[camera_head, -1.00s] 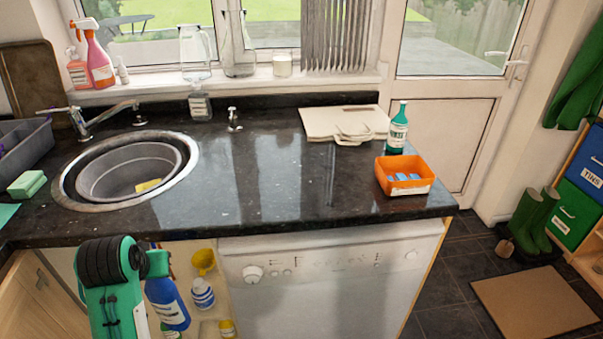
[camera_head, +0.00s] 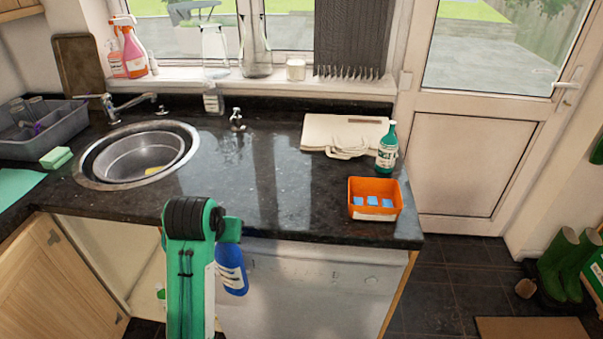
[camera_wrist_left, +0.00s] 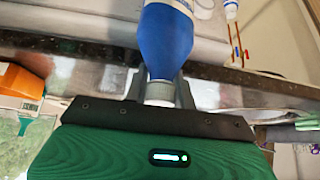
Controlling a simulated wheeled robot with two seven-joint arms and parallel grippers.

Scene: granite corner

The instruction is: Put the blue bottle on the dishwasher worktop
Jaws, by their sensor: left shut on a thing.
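The blue bottle (camera_head: 232,268), with a white label, hangs in front of the dishwasher's (camera_head: 310,285) upper left, below the edge of the black worktop (camera_head: 260,185). My left gripper (camera_wrist_left: 160,88) is shut on the white neck of the bottle (camera_wrist_left: 167,40), as the left wrist view shows. In the head view my left arm hides the gripper's fingers and part of the bottle's left side. My right gripper is not in view.
An orange tub (camera_head: 375,212) with blue tablets, a green bottle (camera_head: 387,148) and cream folded bags (camera_head: 345,135) occupy the worktop's right end. The sink (camera_head: 95,180) is at left. The worktop between them is clear. The worktop's front edge lies above the bottle.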

